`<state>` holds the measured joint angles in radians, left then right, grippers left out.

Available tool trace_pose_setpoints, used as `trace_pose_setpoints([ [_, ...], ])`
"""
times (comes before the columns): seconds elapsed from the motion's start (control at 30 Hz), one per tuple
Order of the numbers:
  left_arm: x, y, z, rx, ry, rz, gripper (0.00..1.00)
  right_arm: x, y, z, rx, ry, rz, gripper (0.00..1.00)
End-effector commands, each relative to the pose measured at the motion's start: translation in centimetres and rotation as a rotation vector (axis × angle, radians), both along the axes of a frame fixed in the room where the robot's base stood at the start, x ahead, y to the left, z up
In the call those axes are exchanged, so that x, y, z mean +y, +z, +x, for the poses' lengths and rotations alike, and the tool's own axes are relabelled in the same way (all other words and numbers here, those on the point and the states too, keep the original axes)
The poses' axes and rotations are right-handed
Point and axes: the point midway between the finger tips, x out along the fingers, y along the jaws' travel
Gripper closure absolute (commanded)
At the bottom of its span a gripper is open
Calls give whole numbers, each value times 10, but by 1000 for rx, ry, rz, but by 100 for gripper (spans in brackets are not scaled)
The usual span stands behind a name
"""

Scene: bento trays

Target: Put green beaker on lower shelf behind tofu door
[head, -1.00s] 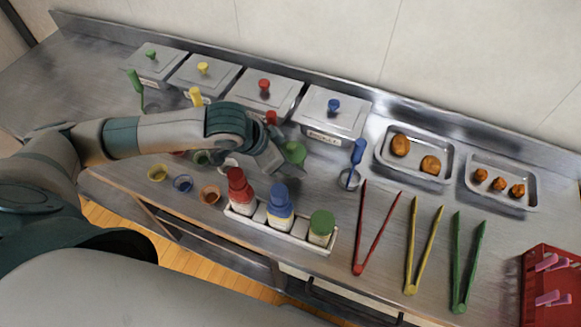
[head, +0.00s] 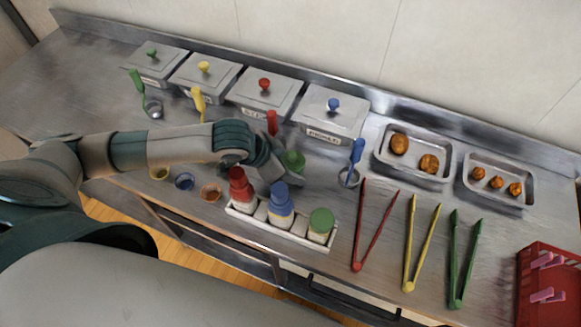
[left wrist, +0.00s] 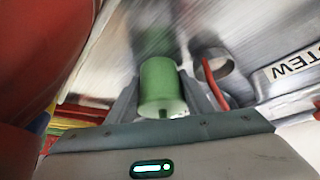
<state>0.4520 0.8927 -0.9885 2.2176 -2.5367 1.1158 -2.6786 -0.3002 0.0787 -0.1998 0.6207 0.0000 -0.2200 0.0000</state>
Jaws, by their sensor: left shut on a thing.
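The green beaker (head: 293,162) is between the fingers of my left gripper (head: 278,166), over the counter just behind the squeeze-bottle rack. In the left wrist view the green beaker (left wrist: 160,88) shows as a plain green cylinder, with a finger of my left gripper (left wrist: 158,98) on each side of it. My left gripper is shut on it. The tofu door and the lower shelf cannot be made out; only part of the counter's front shows below the edge. My right gripper is not in view.
A rack (head: 247,217) with red, blue and green-capped bottles stands in front of the gripper. Small cups (head: 184,182) are at left. Lidded bins (head: 330,113) line the back, with ladles before them. Tongs (head: 420,245), food trays (head: 447,180) and a red crate (head: 518,280) are at right.

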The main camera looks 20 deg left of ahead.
Motion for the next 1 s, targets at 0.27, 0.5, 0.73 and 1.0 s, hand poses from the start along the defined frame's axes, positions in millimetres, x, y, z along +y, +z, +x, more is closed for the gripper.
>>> trace_pose_setpoints([
  [0.27, 0, 0, 0, 0, 0, 0, 44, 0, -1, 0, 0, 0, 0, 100],
  [0.5, 0, 2, 0, 0, 0, 0, 44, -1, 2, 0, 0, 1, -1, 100],
  [0.73, 6, 14, -5, -2, 1, -1, 44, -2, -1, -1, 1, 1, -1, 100],
  [1.0, 22, 53, -25, -5, -2, 2, 44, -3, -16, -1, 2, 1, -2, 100],
])
